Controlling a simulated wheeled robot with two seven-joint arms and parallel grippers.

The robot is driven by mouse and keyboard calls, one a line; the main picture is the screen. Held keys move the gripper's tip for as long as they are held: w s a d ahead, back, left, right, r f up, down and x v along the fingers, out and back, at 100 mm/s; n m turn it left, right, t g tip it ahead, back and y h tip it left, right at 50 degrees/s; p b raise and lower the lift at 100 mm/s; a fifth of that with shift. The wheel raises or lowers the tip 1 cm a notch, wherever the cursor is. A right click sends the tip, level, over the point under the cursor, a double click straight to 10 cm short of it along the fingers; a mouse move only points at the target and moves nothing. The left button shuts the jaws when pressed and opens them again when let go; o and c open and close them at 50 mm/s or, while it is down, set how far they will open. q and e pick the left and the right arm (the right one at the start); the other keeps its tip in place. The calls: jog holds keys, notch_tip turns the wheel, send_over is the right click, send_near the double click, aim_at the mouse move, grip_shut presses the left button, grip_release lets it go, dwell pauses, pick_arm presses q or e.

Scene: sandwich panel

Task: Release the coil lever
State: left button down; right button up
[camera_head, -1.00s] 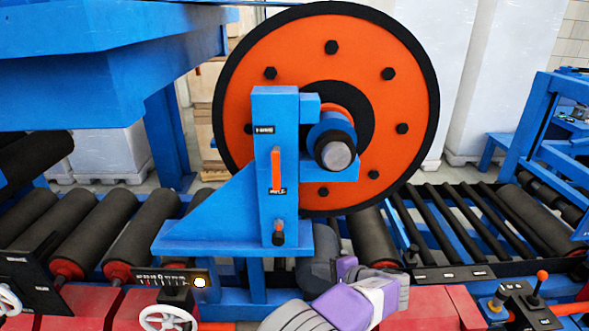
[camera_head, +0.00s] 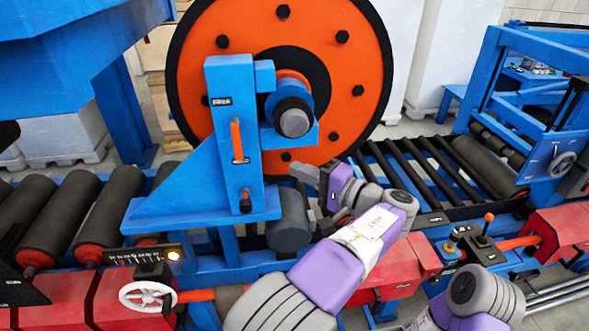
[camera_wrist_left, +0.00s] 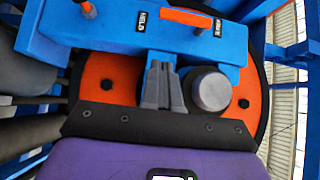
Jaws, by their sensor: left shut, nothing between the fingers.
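The blue coil stand (camera_head: 190,180) carries an upright orange lever (camera_head: 236,140) on its post face, with a small label at its lower end. In the left wrist view the orange lever (camera_wrist_left: 187,17) lies across the blue plate, and the label (camera_wrist_left: 139,21) beside it reads HELD. A small dark knob (camera_head: 246,203) sits lower on the post. I cannot tell which of these is the coil lever. My left gripper (camera_head: 300,170) is shut and empty, right of the post and below the hub. Its fingers (camera_wrist_left: 166,68) show near the plate's edge, apart from the orange lever. My right gripper is out of view.
The large orange coil disc (camera_head: 210,70) stands behind the post. Its grey hub end (camera_head: 294,123) sticks out above my left gripper; it also shows close beside the fingers (camera_wrist_left: 211,91). Rollers (camera_head: 110,215) run behind. A white handwheel (camera_head: 147,297) stands front left.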

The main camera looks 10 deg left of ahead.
aim_at(237, 139)
pick_arm(q)
jog(key=shift+w+a+p, duration=0.1)
jog(key=shift+w+a, duration=0.35)
jog(key=shift+a, duration=1.3)
jog(key=shift+w+a+p, duration=0.1)
jog(key=shift+w+a, duration=0.3)
jog(key=shift+a, duration=1.4)
jog(key=shift+w+a+p, duration=0.1)
jog(key=shift+w+a, duration=0.35)
jog(key=shift+a, duration=1.3)
jog(key=shift+d+f, duration=0.1)
